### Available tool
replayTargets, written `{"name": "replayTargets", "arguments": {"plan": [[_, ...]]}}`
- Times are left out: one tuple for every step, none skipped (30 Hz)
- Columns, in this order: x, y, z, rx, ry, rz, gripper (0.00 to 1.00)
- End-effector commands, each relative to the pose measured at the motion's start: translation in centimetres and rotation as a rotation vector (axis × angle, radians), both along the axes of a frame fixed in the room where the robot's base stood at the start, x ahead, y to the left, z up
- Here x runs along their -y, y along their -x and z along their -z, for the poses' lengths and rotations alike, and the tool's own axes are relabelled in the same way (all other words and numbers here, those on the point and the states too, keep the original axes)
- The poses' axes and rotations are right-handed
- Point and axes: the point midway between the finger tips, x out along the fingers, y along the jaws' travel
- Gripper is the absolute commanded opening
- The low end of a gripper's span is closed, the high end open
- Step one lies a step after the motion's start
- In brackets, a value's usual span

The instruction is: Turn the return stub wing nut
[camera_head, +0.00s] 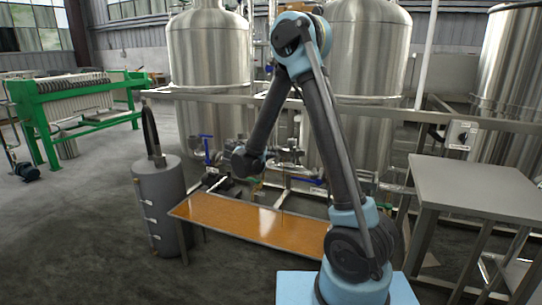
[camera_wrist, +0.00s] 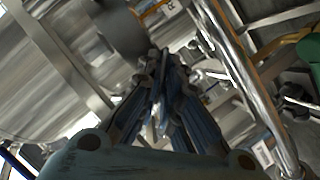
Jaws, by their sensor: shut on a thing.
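My gripper (camera_wrist: 163,62) reaches forward in the wrist view, its dark fingers drawn together at the tips among pipework. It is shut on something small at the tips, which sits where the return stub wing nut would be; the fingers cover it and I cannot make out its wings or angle. In the head view my arm bends down to the piping in front of the steel tanks (camera_head: 210,50), and my gripper is too small and dark there to tell its fingers.
A bright steel pipe (camera_wrist: 238,75) runs close to the right of my fingers, with a green part (camera_wrist: 311,48) beyond. In the head view, an orange-topped bench (camera_head: 240,214), a grey cylinder (camera_head: 160,200) and a grey table (camera_head: 470,185) stand around. A rail (camera_head: 440,117) crosses before the tanks.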

Motion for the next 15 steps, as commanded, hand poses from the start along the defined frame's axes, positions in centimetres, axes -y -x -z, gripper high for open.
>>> {"name": "replayTargets", "arguments": {"plan": [[-0.12, 0.01, 0.05, -0.001, -0.005, -0.003, 0.00], [-0.12, 0.03, 0.05, 0.001, -0.009, -0.002, 0.00], [-0.12, 0.03, 0.05, 0.003, -0.015, -0.003, 0.00], [-0.11, 0.03, 0.05, 0.005, -0.023, -0.002, 0.00], [-0.10, 0.04, 0.05, 0.008, -0.032, -0.002, 0.00], [-0.09, 0.05, 0.05, 0.013, -0.045, -0.002, 0.00], [-0.08, 0.05, 0.04, 0.017, -0.056, -0.002, 0.00], [-0.07, 0.05, 0.03, 0.023, -0.072, -0.002, 0.00], [-0.07, 0.03, 0.02, 0.030, -0.091, -0.002, 0.00], [-0.05, 0.04, 0.00, 0.037, -0.109, -0.003, 0.00], [-0.04, 0.05, 0.00, 0.043, -0.128, -0.002, 0.00], [0.00, 0.09, -0.01, 0.052, -0.155, -0.001, 0.00], [0.01, 0.09, -0.02, 0.060, -0.177, -0.003, 0.00], [0.02, 0.09, -0.04, 0.068, -0.199, -0.003, 0.00], [0.04, 0.10, -0.05, 0.080, -0.229, -0.002, 0.00]]}}
